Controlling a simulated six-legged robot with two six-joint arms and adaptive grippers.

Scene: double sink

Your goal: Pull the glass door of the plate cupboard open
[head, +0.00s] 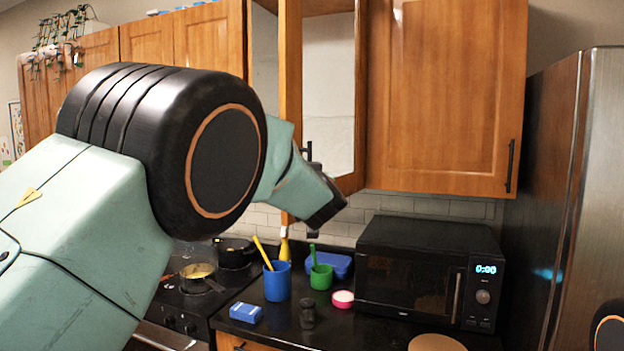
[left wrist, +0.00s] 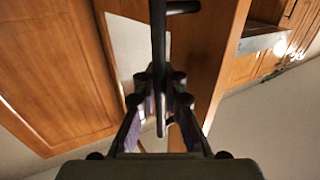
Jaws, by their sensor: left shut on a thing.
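The plate cupboard's glass door (head: 328,90) hangs in a wooden frame in the upper middle of the head view. It appears to stand ajar, its free edge swung out towards me. The door's black bar handle (head: 308,151) shows just above my left wrist and runs down the middle of the left wrist view (left wrist: 158,50). My left gripper (left wrist: 160,105) is shut on this handle, one finger on each side. In the head view my left arm hides the fingers and part of the door. My right gripper is not in view.
A wooden cupboard (head: 447,95) adjoins on the right. Below are a black microwave (head: 425,270), a blue cup (head: 277,281), a green cup (head: 321,277) and a stove (head: 185,300). A steel fridge (head: 590,180) stands at the right. Open air lies before the cupboards.

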